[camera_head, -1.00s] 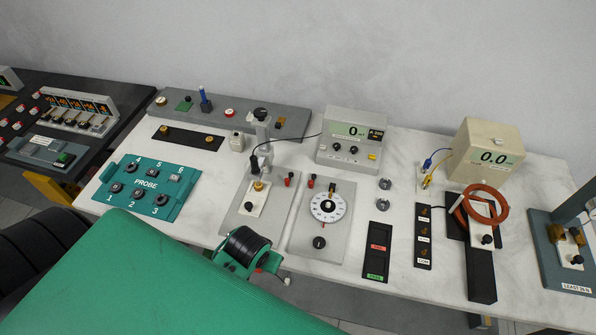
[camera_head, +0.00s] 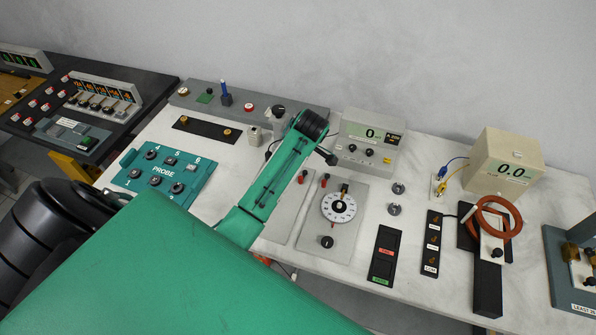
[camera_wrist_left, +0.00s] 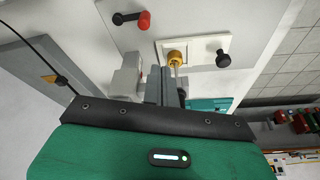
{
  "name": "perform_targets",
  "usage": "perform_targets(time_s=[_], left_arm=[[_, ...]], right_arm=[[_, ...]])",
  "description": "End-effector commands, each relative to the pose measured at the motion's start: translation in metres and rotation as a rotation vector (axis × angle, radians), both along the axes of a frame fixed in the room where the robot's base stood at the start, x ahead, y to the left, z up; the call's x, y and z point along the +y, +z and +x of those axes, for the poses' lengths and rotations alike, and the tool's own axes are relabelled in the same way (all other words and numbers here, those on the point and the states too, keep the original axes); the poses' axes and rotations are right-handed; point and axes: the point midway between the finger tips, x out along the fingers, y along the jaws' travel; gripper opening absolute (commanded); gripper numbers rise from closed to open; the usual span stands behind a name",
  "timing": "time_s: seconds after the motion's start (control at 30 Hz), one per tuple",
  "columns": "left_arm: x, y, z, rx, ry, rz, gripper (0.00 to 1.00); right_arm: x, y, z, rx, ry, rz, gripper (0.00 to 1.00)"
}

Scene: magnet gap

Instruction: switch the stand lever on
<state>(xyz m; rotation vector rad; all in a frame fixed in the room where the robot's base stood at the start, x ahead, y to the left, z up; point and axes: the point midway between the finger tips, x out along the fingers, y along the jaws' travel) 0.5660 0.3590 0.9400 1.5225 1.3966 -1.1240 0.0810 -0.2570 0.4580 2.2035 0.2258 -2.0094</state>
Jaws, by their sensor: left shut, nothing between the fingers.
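The stand's white switch plate (camera_wrist_left: 197,43) is in the left wrist view, with a brass knob (camera_wrist_left: 175,57) and a black knob (camera_wrist_left: 221,58) on it. I cannot tell from this view which way the lever is set. My left gripper (camera_wrist_left: 160,78) is shut and empty, its grey fingertips just below the brass knob in the picture; I cannot tell if they touch it. In the head view my left arm crosses the stand and hides the plate and the gripper. My right gripper is not in view.
A grey panel with a white dial (camera_head: 338,207) is right of my arm, and a meter (camera_head: 368,143) is behind it. The teal probe panel (camera_head: 190,207) is to the left. A coil (camera_head: 497,216) stands further right. A red knob (camera_wrist_left: 144,20) is near the plate.

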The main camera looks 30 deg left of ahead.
Motion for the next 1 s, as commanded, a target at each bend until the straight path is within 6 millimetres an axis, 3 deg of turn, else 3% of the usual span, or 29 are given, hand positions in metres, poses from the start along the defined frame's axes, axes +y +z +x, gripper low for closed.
perform_targets(time_s=[0.2,0.67,0.83,1.0], left_arm=[[0.010,0.020,0.021,-0.020,0.158,0.010,0.00],[0.012,0.022,0.024,-0.023,0.185,0.012,0.00],[0.017,0.009,0.023,-0.020,0.185,0.014,0.00],[0.028,-0.022,0.021,-0.017,0.185,0.015,0.00]], right_arm=[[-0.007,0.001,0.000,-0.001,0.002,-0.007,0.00],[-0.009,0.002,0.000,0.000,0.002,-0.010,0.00],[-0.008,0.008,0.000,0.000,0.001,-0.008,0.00],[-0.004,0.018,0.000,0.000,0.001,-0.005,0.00]])
